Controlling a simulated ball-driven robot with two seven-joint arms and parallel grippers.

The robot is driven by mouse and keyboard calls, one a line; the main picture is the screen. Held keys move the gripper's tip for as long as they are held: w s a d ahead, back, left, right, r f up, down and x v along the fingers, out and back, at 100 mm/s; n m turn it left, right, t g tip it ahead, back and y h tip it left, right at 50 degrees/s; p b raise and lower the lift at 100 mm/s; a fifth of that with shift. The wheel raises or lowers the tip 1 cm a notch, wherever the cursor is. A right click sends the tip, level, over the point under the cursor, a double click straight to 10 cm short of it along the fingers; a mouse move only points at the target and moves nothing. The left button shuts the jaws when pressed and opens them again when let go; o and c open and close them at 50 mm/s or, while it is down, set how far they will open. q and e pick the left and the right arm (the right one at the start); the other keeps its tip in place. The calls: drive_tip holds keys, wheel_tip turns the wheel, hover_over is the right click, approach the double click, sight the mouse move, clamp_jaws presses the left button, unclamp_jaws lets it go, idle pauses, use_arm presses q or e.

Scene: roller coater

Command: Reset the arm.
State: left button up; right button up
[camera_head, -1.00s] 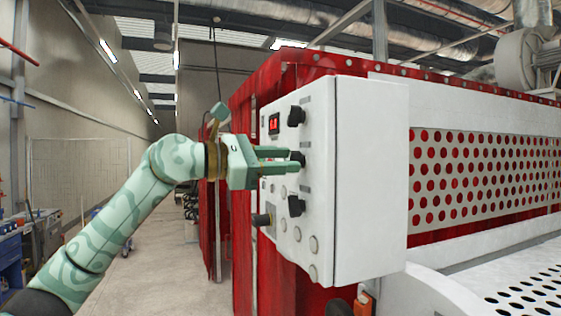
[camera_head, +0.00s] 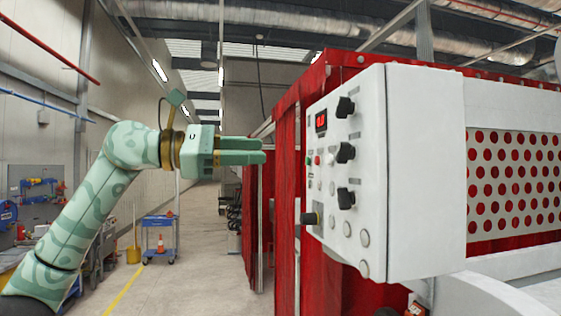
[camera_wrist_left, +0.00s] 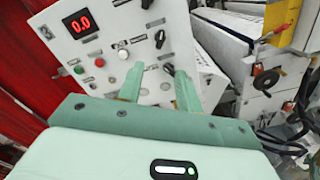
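My left gripper (camera_head: 264,150) is stretched out toward the control panel (camera_head: 372,215) in the head view, with a clear gap between its fingertips and the panel face. Its two green fingers are parallel and apart, with nothing between them; in the left wrist view the gripper (camera_wrist_left: 152,72) also shows spread fingers. The white panel has a red display (camera_head: 321,121), several black knobs, including a middle knob (camera_head: 345,152), and small buttons. In the left wrist view the display (camera_wrist_left: 79,24) reads 0.0. My right gripper is in neither view.
A red curtain (camera_head: 286,200) hangs behind the panel. Open floor (camera_head: 205,240) lies below my left arm, with a blue cart (camera_head: 159,240) farther back.

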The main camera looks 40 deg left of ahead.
use_arm(q)
drive_tip(key=shift+s+a, duration=0.4)
drive_tip(key=shift+s, duration=0.05)
idle(0.3)
